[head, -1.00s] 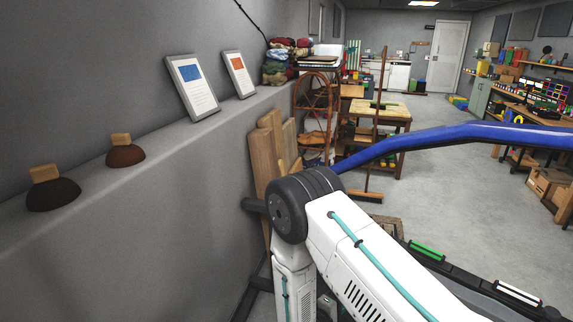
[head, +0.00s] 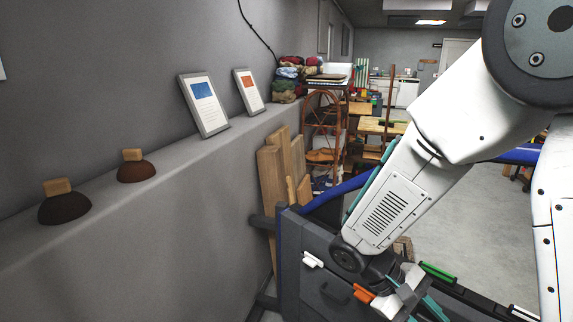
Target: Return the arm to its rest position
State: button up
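My arm fills the right side of the head view and slopes down to the left, from a large dark joint at the top to a wrist near the bottom centre. My gripper (head: 392,298) is at the bottom, low over the car door. The wrist parts crowd it and its fingers cannot be made out, so whether it is open or shut is unclear. The car door (head: 312,282) has a dark inner panel and a blue outer frame, and my arm hides part of it. A white piece (head: 312,260) and an orange piece (head: 363,293) are on the panel.
A grey wall with a ledge (head: 190,168) runs along the left, bearing two brown domes and two framed pictures. Wooden planks (head: 270,190) lean below it. A green piece (head: 437,271) lies on the door's right edge. Open floor (head: 465,210) is beyond.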

jog(key=s+r+m+t+y, duration=0.2)
jog(key=s+r+t+y, duration=0.1)
jog(key=s+r, duration=0.3)
jog(key=s+r+m+t+y, duration=0.2)
jog(key=s+r+y, duration=0.4)
jog(key=r, duration=0.4)
jog(key=shift+a+r+m+t, duration=0.2)
jog(key=shift+a+m+t, duration=0.15)
jog(key=shift+t, duration=0.45)
